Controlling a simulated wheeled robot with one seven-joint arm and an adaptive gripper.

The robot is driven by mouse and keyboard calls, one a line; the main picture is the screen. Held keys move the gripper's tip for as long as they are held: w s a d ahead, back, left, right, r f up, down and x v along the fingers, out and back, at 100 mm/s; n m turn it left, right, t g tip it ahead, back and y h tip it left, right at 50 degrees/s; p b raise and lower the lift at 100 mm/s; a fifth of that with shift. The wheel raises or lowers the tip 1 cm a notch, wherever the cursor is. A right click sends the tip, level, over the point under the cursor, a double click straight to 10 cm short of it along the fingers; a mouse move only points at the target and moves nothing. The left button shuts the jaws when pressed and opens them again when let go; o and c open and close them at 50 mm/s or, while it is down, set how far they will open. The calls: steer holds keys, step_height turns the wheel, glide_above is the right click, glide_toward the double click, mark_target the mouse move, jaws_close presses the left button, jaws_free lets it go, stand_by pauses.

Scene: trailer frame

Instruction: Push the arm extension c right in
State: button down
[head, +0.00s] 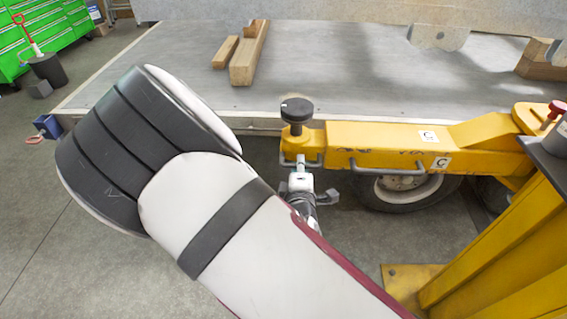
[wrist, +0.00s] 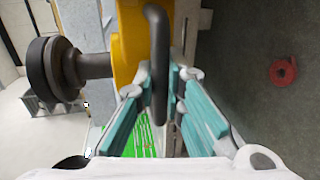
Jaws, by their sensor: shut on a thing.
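The yellow lift arm (head: 375,143) carries two C labels and reaches left under the trailer's edge. Its extension c (head: 294,141) is the yellow end piece, with a round black pad (head: 297,107) on a post. In the wrist view the extension (wrist: 128,45) is at the top and the pad (wrist: 52,70) at the left. My gripper (head: 300,168) is at a grey handle on the extension's near side. In the wrist view my gripper (wrist: 160,92) is shut on this dark handle (wrist: 157,40), a finger on each side. How far the extension sits inside the arm is unclear.
A yellow post (head: 500,255) with a base plate stands at the right. A wheel (head: 402,190) is behind the lift arm. The grey trailer deck (head: 345,80) bears wooden blocks (head: 248,55). Green drawers (head: 45,30) stand far left.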

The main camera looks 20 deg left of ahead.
steer(key=shift+w+d, duration=0.1)
steer(key=shift+d, duration=0.35)
steer(key=c, duration=1.7)
jaws_free()
steer(key=shift+o, duration=0.2)
steer(key=shift+a, duration=0.15)
steer(key=shift+s, duration=0.25)
steer(key=v, duration=0.7)
